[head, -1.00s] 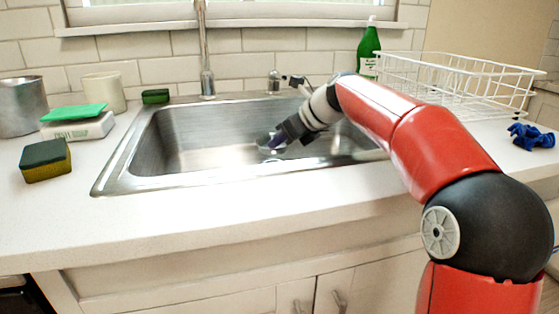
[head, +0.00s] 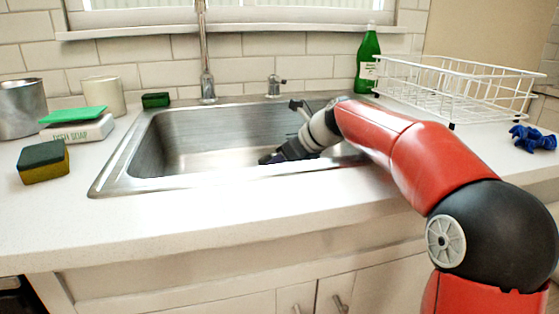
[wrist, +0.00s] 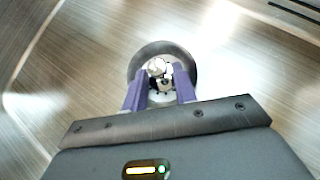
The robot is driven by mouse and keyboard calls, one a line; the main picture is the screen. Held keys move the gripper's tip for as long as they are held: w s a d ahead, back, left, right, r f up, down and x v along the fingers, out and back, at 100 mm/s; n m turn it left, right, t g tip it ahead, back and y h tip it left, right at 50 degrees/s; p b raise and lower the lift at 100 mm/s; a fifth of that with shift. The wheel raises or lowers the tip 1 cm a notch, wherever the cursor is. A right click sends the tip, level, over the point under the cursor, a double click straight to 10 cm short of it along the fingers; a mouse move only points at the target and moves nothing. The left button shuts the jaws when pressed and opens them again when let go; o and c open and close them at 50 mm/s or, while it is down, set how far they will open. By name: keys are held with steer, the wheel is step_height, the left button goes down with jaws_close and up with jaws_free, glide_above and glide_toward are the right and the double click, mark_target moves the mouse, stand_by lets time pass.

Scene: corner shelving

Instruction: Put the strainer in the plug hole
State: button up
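The strainer (wrist: 188,54) shows in the wrist view as a dark grey round rim with shiny metal at its middle. My gripper (wrist: 161,70) has two purple fingers, one on each side of that middle part, and they appear shut on it. In the head view my gripper (head: 268,159) reaches low into the sink (head: 165,150), and the sink's front rim hides the fingertips and strainer. The plug hole cannot be told apart from the strainer, so I cannot tell whether the strainer sits in it.
The faucet (head: 207,75) stands behind the sink. A green bottle (head: 367,70) and a white dish rack (head: 450,95) stand to the right. Sponges (head: 43,165), a soap box (head: 78,133) and cups (head: 105,97) stand left. The sink's left side is clear.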

steer(key=shift+r, duration=0.1)
steer(key=v, duration=1.2)
steer(key=shift+p, duration=0.45)
